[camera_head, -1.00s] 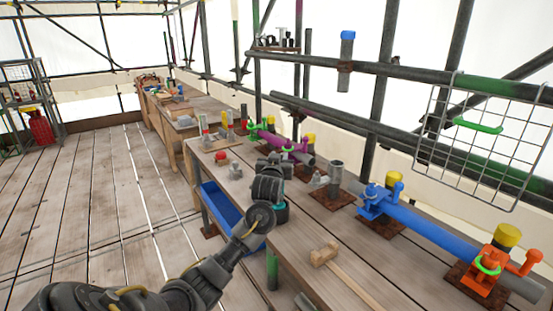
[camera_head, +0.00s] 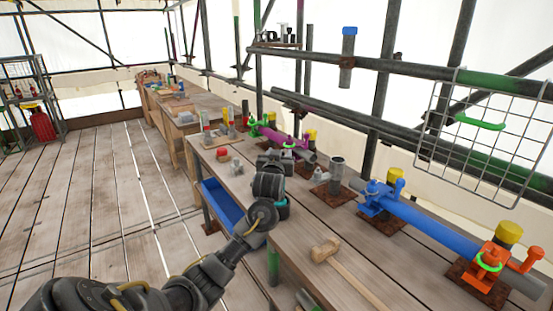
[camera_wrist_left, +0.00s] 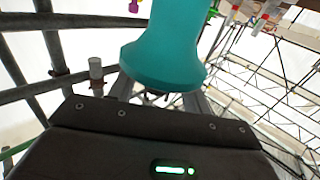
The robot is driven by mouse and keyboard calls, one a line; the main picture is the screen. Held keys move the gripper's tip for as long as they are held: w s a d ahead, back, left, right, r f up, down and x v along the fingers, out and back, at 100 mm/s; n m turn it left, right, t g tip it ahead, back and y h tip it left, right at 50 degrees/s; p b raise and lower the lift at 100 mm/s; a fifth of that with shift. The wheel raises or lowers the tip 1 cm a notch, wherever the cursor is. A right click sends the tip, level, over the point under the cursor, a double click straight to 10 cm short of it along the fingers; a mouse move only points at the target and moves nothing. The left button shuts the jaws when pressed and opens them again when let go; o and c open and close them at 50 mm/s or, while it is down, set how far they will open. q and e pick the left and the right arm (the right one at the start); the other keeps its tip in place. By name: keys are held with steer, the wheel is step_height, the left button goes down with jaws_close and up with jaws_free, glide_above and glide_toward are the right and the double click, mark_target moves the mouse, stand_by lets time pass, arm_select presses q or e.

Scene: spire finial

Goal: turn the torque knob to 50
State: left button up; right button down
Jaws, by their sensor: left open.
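My left gripper (camera_head: 274,159) is above the near part of the long workbench (camera_head: 330,222), and its fingers are too small to make out in the head view. In the left wrist view a smooth teal cylinder with a flared end (camera_wrist_left: 165,55) fills the space in front of the dark gripper body, with grey finger parts (camera_wrist_left: 198,105) beside it. I cannot tell whether it is gripped or only near the camera. A teal band (camera_head: 280,210) also shows beside my wrist in the head view. No torque knob or number scale can be made out. My right gripper is out of view.
A wooden mallet (camera_head: 326,250) lies on the near bench. A blue pipe (camera_head: 430,230) with blue and orange clamps lies to the right. A purple clamp (camera_head: 270,134) and a grey upright post (camera_head: 336,172) stand farther back.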

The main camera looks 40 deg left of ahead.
arm_select(q)
steer(key=v, duration=1)
steer(key=shift+d, duration=0.15)
steer(key=shift+s+f, duration=0.1)
